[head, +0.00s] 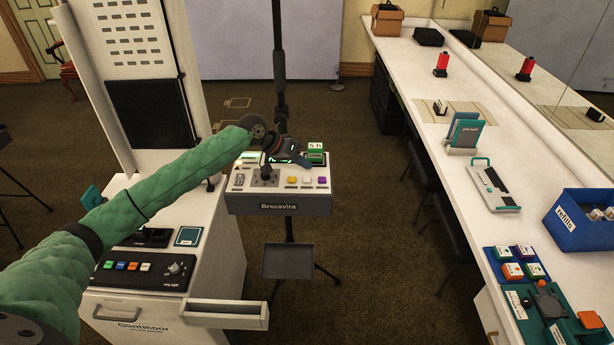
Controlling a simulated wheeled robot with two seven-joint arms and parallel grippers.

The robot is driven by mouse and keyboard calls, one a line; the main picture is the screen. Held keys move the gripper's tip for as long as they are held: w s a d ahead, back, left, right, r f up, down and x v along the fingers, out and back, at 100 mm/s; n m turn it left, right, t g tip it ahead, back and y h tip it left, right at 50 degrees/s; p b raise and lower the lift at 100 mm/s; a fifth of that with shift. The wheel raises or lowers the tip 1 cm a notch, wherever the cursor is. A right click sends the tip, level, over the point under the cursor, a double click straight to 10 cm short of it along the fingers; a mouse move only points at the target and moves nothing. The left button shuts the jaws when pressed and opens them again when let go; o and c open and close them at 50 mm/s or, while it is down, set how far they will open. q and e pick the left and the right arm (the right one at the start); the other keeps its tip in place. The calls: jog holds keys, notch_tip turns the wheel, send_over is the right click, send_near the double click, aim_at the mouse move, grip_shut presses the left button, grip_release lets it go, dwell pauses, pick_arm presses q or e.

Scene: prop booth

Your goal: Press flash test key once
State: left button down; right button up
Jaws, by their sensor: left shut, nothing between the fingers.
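The grey Brecevira box (276,207) stands on a tripod in the middle of the view. Its white top bears a row of yellow, white and purple keys (306,181), a dark raised control (265,176) and a green block (316,157) with a white label at the back right. The small lettering is unreadable, so I cannot tell which key is the flash test key. My left arm, in a green sleeve, reaches in from the left. My left gripper (303,161) is shut and empty over the back of the box top, hiding part of it. Contact cannot be judged. My right gripper is not in view.
At left stands a white Glintmoor cabinet (208,250) with a key panel (145,268) and a projecting tray (227,314). A long white counter (455,190) on the right holds a blue refills bin (583,219) and several devices. Open carpet lies between.

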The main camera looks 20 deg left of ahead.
pick_arm(q)
jog(key=shift+r+p, duration=0.7)
jog(key=shift+r, duration=0.55)
